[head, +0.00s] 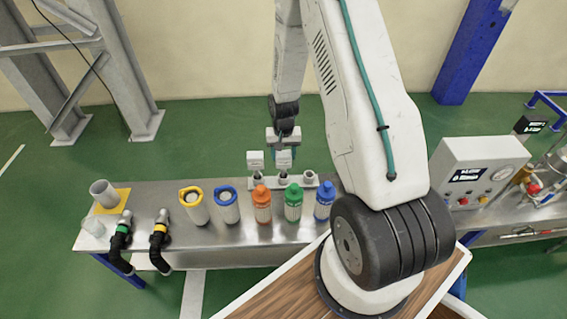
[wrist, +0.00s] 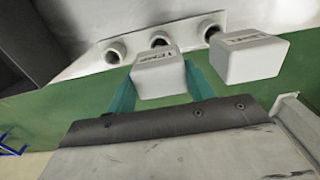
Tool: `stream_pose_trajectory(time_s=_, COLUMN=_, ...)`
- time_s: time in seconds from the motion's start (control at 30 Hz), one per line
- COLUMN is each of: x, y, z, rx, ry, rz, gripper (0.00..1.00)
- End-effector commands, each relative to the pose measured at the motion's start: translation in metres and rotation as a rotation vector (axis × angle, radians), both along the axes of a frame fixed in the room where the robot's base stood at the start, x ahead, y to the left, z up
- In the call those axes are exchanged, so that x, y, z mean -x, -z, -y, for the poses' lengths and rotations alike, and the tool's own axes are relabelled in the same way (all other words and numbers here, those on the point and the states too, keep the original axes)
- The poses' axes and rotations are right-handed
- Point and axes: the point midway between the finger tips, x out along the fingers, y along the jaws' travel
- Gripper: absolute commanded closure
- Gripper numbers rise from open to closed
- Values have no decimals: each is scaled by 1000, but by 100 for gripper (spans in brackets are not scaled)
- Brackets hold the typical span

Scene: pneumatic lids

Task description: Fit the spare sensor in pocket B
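A white, box-headed sensor (head: 284,158) stands between my gripper's teal fingers in the head view, over the middle port of the rail. In the wrist view this labelled sensor (wrist: 158,76) has a finger close against each side, and my gripper (wrist: 160,85) looks shut on it. A second white sensor (head: 255,159) stands beside it over the left port. It shows at the right in the wrist view (wrist: 250,57), free of the fingers. The right port (head: 309,177) is bare. Whether the gripped sensor is seated in its port is hidden. Pocket letters cannot be read.
Several capped canisters stand in front of the rail, including an orange one (head: 262,204), a green one (head: 293,203) and a blue one (head: 324,200). Black hose elbows (head: 120,245) are at the bench's left. A control box (head: 480,172) stands at the right.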

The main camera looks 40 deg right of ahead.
Motion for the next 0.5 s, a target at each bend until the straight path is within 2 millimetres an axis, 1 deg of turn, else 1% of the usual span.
stream_pose_trajectory(time_s=0.23, x=0, y=-3, z=0, rx=1, ry=0, rz=1, gripper=69)
stream_pose_trajectory(time_s=0.5, x=-1, y=-19, z=0, rx=0, ry=0, rz=2, gripper=69)
